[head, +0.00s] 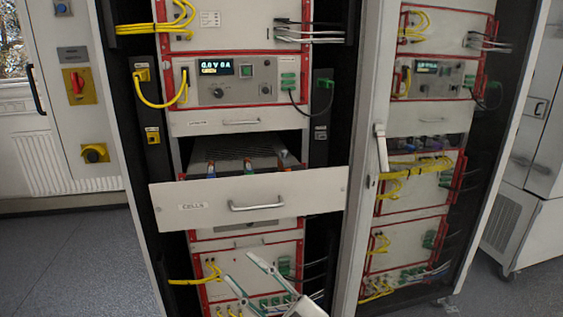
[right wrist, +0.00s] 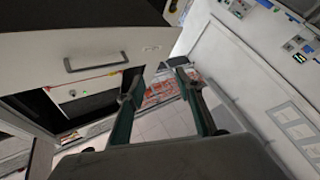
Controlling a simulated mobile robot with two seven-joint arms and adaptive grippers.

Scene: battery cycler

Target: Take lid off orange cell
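The drawer labelled CELLS (head: 318,190) is pulled out of the rack in the head view. Several small cells stand inside behind its front panel, with only their upper parts showing. Lids are too small to make out. My right gripper (head: 238,267) is below the drawer front, open and empty. In the right wrist view its spread fingers (right wrist: 157,70) have nothing between them. My left gripper is not in view.
The drawer handle (head: 257,203) sticks out above my right gripper. Yellow cables (head: 160,100) hang by the instrument panel above the drawer. A second rack (head: 420,150) stands at the right behind an open door edge (head: 372,90). The floor (head: 70,260) at the left is clear.

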